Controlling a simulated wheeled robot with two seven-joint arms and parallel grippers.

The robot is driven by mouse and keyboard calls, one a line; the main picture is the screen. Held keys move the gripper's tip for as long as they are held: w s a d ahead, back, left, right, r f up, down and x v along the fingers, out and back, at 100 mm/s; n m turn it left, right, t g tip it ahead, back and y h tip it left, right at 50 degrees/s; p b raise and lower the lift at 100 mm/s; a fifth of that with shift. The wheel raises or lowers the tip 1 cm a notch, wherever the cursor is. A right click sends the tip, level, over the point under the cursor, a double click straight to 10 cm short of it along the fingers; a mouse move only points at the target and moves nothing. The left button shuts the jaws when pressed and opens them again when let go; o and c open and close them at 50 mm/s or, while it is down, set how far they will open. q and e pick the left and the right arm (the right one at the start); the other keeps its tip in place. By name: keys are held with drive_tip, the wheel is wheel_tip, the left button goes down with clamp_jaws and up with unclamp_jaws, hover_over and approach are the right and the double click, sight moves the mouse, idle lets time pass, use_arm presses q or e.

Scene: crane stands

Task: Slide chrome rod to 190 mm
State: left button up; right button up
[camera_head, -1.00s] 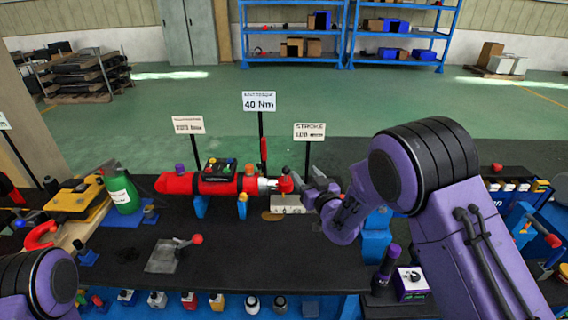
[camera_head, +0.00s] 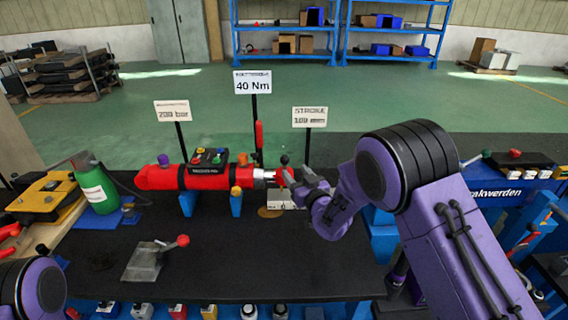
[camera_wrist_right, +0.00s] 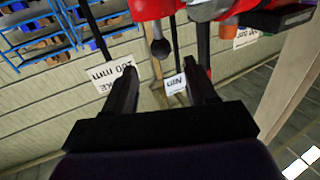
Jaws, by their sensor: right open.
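A red cylinder (camera_head: 215,177) with a black band lies across blue supports on the dark table. A short chrome rod (camera_head: 264,174) extends from its right end to a red end piece (camera_head: 284,177) with a black ball knob (camera_head: 284,160). In the right wrist view, the ball knob (camera_wrist_right: 160,47) hangs from the red end piece (camera_wrist_right: 155,8), above the space between the fingers. My right gripper (camera_wrist_right: 163,88) is open and empty; in the head view it (camera_head: 303,186) is just right of the end piece. My left arm shows at lower left, its gripper out of frame.
A stroke sign (camera_head: 310,116) and a 40 Nm sign (camera_head: 252,82) stand behind the cylinder. A pale scale block (camera_head: 282,199) lies below the rod. A grey plate with a red-knobbed lever (camera_head: 150,258) is in front.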

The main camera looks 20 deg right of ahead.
sight(287, 161)
drive_tip(key=w, duration=0.3)
drive_tip(key=w+p, duration=0.1)
drive_tip(key=w, duration=0.2)
drive_tip(key=w+a+p, duration=0.1)
drive_tip(key=w, duration=0.1)
drive_tip(key=shift+w+r, duration=0.1)
drive_tip(key=shift+w, duration=0.3)
clamp_jaws()
drive_tip(key=shift+d, duration=0.1)
